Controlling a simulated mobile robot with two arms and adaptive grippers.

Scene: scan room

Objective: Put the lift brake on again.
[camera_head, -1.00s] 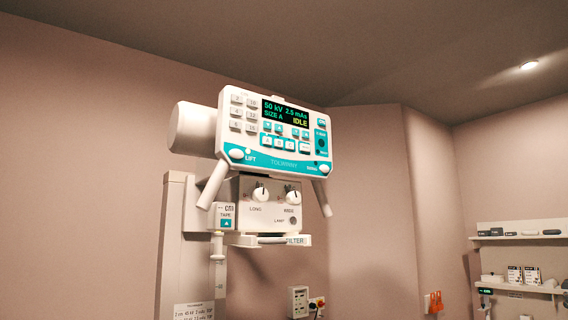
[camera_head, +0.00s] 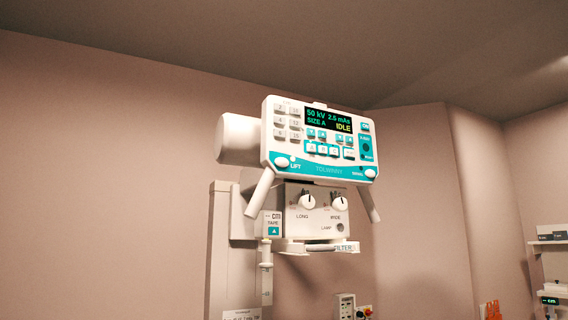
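The X-ray tube head (camera_head: 240,140) hangs on a pale column near the middle of the head view. Its front panel (camera_head: 318,140) has a screen (camera_head: 328,120) reading 50 kV, 2.5 mAs, SIZE A, IDLE. A round white knob (camera_head: 282,161) marked LIFT sits at the panel's lower left. A similar white knob (camera_head: 370,173) sits at its lower right; its label is too small to read surely. I cannot tell from the LIFT knob whether the brake is on. Two grey-white handles slope down from the panel. Neither of my grippers is in view.
Below the panel is a white box with LONG and WIDE dials (camera_head: 307,202), and under it a FILTER slide (camera_head: 345,247). A tape unit (camera_head: 272,224) hangs beside the column (camera_head: 232,270). Wall sockets (camera_head: 345,306) and shelves (camera_head: 552,242) stand lower right.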

